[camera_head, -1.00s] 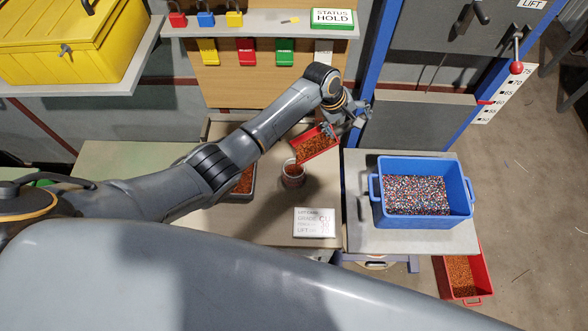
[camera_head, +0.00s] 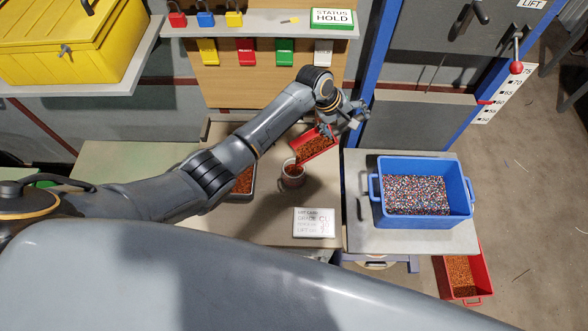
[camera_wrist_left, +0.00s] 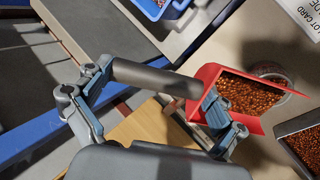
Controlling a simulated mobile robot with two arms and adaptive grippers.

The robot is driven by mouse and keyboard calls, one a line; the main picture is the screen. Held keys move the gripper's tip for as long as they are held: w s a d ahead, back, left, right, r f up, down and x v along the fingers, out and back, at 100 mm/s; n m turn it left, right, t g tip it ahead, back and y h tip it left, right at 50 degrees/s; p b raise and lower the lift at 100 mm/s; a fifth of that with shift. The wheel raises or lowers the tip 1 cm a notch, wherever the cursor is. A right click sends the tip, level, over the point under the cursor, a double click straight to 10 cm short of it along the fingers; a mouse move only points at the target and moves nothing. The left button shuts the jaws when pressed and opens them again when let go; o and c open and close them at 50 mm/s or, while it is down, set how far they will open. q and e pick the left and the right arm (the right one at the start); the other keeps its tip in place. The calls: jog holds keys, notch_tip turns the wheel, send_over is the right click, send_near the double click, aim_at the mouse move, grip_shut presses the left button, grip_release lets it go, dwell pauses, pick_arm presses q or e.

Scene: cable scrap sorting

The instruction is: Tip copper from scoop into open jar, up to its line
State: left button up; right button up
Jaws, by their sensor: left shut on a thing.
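The red scoop (camera_head: 318,147) holds orange copper granules. My left gripper (camera_head: 352,116) is shut on its dark handle (camera_wrist_left: 152,78). The scoop tilts with its open end down at the rim of the jar (camera_head: 293,180). The jar stands upright and open on the bench, with copper visible in its mouth. In the left wrist view, the red scoop (camera_wrist_left: 208,78) hides much of the jar, and part of the jar's clear rim (camera_wrist_left: 284,75) shows behind its lip. I cannot make out the jar's line or whether granules are falling. My right gripper is not in view.
A dark tray of copper (camera_head: 252,190) lies left of the jar. A lot card (camera_head: 314,222) lies in front. A blue bin (camera_head: 470,200) of mixed granules stands right. A blue post (camera_head: 380,75) and grey panel stand close behind my gripper.

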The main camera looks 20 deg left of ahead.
aim_at(358, 117)
pick_arm(q)
jog(key=shift+w+d+r, duration=0.1)
jog(key=shift+r, duration=0.05)
jog(key=shift+w+d+r+g+y, duration=0.35)
jog(key=shift+d+r+g+y, duration=0.05)
jog(key=shift+d+y, duration=0.1)
jog(key=shift+w+d+g+y, duration=0.2)
jog(key=shift+d+g+y, duration=0.1)
jog(key=shift+y, duration=0.1)
jog(key=shift+w+d+f+y+b, duration=0.1)
jog(key=shift+w+d+y+b, duration=0.15)
jog(key=shift+b, duration=0.35)
jog(key=shift+d+g+y, duration=0.2)
jog(key=shift+g+y, duration=0.05)
jog(key=shift+g, duration=0.15)
jog(key=shift+a+r, duration=0.1)
jog(key=shift+r, duration=0.15)
